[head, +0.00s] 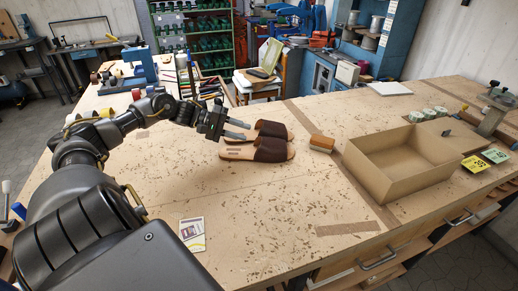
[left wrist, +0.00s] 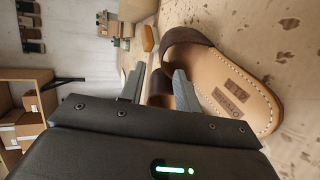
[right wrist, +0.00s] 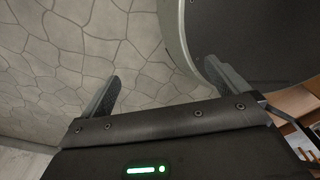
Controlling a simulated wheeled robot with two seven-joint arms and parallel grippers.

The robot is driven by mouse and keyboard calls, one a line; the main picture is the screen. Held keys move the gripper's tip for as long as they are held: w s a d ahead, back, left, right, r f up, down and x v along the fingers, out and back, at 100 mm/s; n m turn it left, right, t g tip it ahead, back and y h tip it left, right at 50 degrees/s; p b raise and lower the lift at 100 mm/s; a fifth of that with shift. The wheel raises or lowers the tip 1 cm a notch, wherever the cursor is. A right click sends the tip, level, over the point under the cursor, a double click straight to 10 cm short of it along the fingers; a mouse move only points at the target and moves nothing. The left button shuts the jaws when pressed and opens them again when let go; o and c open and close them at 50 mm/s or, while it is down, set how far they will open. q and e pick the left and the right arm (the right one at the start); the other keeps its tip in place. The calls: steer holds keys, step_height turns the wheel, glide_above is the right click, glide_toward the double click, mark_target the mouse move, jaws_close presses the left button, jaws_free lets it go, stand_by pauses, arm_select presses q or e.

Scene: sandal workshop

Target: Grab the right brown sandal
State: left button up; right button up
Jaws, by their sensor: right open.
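Two brown sandals with pale tan insoles lie side by side on the workbench, the near one (head: 270,151) and the far one (head: 272,129), toes to the right in the head view. My left gripper (head: 240,130) is open at their heel end, its fingers pointing at them. In the left wrist view a large stamped insole (left wrist: 238,98) lies right of the fingers. Part of the other sandal (left wrist: 158,84) shows between the fingers, partly hidden. No hold on either sandal shows. My right gripper (right wrist: 165,85) is open and empty above the stone-patterned floor.
A wooden brush (head: 322,143) lies right of the sandals, also in the left wrist view (left wrist: 149,38). An open cardboard box (head: 366,189) stands farther right. A small card (head: 192,235) lies near the front left. The bench before the sandals is mostly clear.

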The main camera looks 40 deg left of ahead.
mark_target(267, 139)
arm_select(q)
steer(key=x, duration=0.3)
steer(key=shift+w+d+f, duration=0.1)
steer(key=shift+w, duration=0.35)
steer(key=shift+d+f, duration=0.15)
steer(key=shift+d, duration=0.1)
steer(key=shift+w+d+p, duration=0.1)
steer(key=shift+w+p, duration=0.05)
steer(key=shift+p, duration=0.2)
steer(key=p+x, duration=0.1)
steer(key=x, duration=0.3)
steer(key=shift+w+f+p, duration=0.25)
steer(key=shift+p, duration=0.1)
steer(key=shift+w+d+f, duration=0.1)
steer(key=shift+d+f, duration=0.1)
steer(key=shift+d, duration=0.05)
arm_select(e)
steer(key=shift+w+d+r, duration=0.15)
steer(key=shift+w+r, duration=0.05)
steer(key=shift+r, duration=0.45)
steer(key=shift+w+d+r, duration=0.1)
steer(key=shift+w+r, duration=0.1)
steer(key=shift+r, duration=0.4)
arm_select(q)
steer(key=shift+c, duration=0.4)
jaws_close()
arm_select(e)
steer(key=shift+a, duration=0.15)
